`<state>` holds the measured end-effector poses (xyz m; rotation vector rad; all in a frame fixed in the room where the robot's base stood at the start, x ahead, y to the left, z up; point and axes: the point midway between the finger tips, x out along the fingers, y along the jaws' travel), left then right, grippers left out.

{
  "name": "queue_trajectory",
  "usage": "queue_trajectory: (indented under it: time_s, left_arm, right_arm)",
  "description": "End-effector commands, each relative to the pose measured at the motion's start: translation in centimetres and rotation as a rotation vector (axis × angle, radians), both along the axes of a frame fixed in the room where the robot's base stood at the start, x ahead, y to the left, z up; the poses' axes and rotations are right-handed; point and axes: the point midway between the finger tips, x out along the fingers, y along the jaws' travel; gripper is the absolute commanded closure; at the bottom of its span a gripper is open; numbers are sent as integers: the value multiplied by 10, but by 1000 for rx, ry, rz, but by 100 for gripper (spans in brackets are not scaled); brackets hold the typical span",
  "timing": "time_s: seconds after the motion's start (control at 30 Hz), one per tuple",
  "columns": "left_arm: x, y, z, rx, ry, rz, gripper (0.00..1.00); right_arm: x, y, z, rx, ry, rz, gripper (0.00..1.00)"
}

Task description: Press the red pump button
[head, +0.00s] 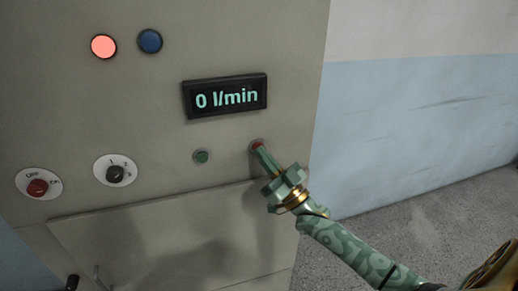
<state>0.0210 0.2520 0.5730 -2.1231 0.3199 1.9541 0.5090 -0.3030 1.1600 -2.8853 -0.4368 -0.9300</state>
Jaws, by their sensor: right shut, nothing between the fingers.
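The red pump button (257,143) is on the front of a grey-beige cabinet, below the display and right of a green button. My right gripper (259,150) comes in from the lower right, shut and empty. Its fingertips are at the red button and cover its lower part. I cannot tell how far the button is pressed in. My left gripper is out of view.
The cabinet (232,32) carries a display (225,95) reading 0 l/min, a lit red lamp (103,46), a blue lamp (150,41), the green button (202,156), a red knob (37,187) and a black knob (115,173). Open floor (440,225) lies right.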

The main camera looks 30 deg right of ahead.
Motion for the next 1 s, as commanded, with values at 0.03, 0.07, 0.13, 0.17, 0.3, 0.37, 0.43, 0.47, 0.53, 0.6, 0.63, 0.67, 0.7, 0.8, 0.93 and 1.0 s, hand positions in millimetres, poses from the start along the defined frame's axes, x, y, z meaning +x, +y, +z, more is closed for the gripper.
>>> queue_trajectory:
  time_s: [0.03, 0.07, 0.13, 0.17, 0.3, 0.37, 0.43, 0.47, 0.53, 0.6, 0.63, 0.67, 0.7, 0.8, 0.93, 1.0]
  left_arm:
    - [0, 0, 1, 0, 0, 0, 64]
    - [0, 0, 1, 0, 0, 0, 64]
    - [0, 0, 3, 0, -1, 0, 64]
    - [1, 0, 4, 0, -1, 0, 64]
    - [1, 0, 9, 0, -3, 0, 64]
    - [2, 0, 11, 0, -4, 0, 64]
    - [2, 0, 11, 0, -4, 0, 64]
    - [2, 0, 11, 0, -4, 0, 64]
    - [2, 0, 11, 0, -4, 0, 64]
    - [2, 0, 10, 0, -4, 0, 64]
    - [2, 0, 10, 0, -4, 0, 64]
    - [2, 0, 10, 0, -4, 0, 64]
    - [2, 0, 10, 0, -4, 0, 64]
    - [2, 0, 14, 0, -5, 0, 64]
    - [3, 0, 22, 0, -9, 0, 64]
    - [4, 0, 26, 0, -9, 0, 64]
  right_arm:
    - [0, 0, 0, 0, 0, 0, 100]
    - [-1, 0, 0, 0, 0, 0, 100]
    - [-3, 1, 1, 0, 0, 0, 100]
    - [-4, 1, 1, 0, 0, 0, 100]
    - [-11, 3, 2, 0, 0, 0, 100]
    - [-14, 3, 2, 0, 0, 0, 100]
    - [-16, 4, 1, 0, -1, 0, 100]
    - [-16, 4, 1, 0, -1, 0, 100]
    - [-16, 4, 0, 0, -1, 0, 100]
    - [-16, 4, 0, 0, -1, 0, 100]
    - [-16, 4, 0, 0, -1, 0, 100]
    - [-16, 4, 0, 0, -1, 0, 100]
    - [-16, 4, 0, 0, -1, 0, 100]
    - [-20, 5, 1, 0, 1, 0, 100]
    - [-33, 8, 2, 0, 1, 1, 100]
    - [-40, 9, 3, 2, 1, 0, 100]
